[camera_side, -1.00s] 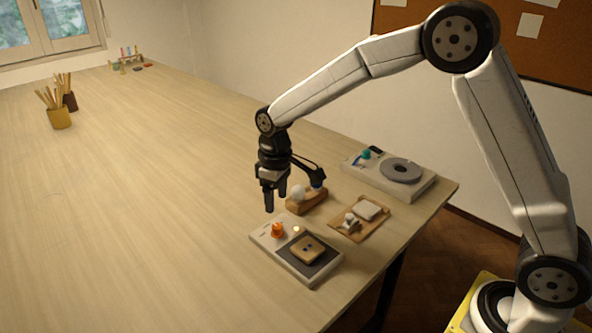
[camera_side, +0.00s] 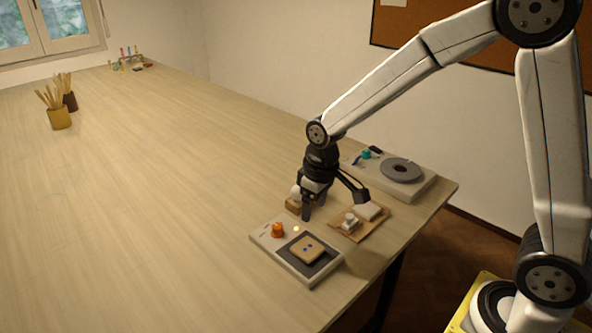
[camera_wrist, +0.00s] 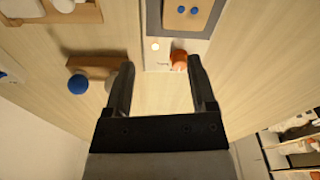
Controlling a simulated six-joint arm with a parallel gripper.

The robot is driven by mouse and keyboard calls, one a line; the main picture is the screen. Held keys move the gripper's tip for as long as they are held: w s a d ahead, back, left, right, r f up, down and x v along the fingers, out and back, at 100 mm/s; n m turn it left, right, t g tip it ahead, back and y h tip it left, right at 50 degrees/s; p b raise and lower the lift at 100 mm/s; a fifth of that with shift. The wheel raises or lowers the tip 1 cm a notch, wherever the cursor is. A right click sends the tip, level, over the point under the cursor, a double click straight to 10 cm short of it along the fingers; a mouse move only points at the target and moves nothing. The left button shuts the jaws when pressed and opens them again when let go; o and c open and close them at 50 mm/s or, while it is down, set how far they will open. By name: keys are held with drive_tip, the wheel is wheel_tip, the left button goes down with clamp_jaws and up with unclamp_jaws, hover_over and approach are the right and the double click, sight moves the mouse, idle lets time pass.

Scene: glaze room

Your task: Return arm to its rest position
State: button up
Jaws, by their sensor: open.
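My gripper (camera_side: 313,207) is above the table, in front of the wooden block with the white ball (camera_side: 296,191) in the side view, and hides part of it. In the wrist view my gripper (camera_wrist: 160,82) has its two fingers apart with nothing between them but bare table. A device with an orange knob (camera_side: 277,230) and a lit lamp stands on the table below left of the gripper. On its dark plate lies a tan square tile with blue dots (camera_side: 307,249). In the wrist view the orange knob (camera_wrist: 179,60) shows near the right fingertip.
A wooden tray (camera_side: 372,228) with white pieces lies right of the gripper. A device with a grey disc (camera_side: 402,170) stands behind it near the table's right edge. Pots of sticks (camera_side: 59,118) stand far left. The table's middle and left are clear.

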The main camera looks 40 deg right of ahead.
drive_tip(key=s+d+f+m+t, duration=0.1)
drive_tip(key=s+d+m, duration=0.1)
drive_tip(key=s, duration=1)
drive_tip(key=shift+d+f, duration=0.4)
drive_tip(key=shift+d, duration=0.2)
